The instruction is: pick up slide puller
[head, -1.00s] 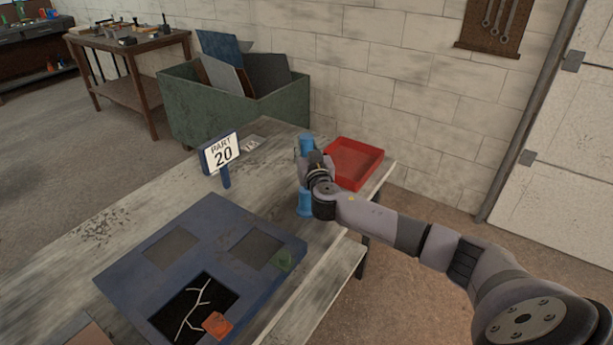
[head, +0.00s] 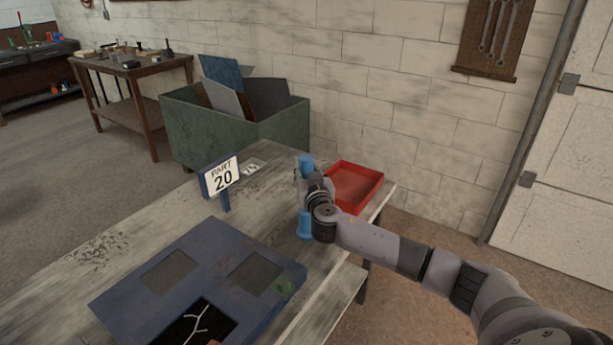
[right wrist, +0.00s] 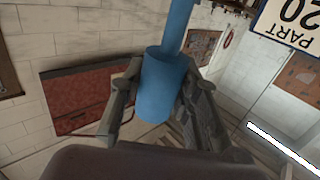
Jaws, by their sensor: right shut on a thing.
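The slide puller (head: 305,226) is blue, with a wide lower end and another blue part at the top. It stands roughly upright at the far right of the bench. My right gripper (head: 312,190) is shut on it and hides its middle in the head view. In the right wrist view the blue puller (right wrist: 165,85) sits between the two fingers of the gripper (right wrist: 165,100), with a narrower rod running up out of frame. I cannot tell whether its lower end touches the bench. My left gripper is not in view.
A red tray (head: 378,184) lies just right of the puller. The part 20 sign (head: 221,176) stands to its left. A dark blue panel with square recesses (head: 212,262) lies in front. A green bin (head: 215,125) holding sheets stands behind the bench (head: 90,250).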

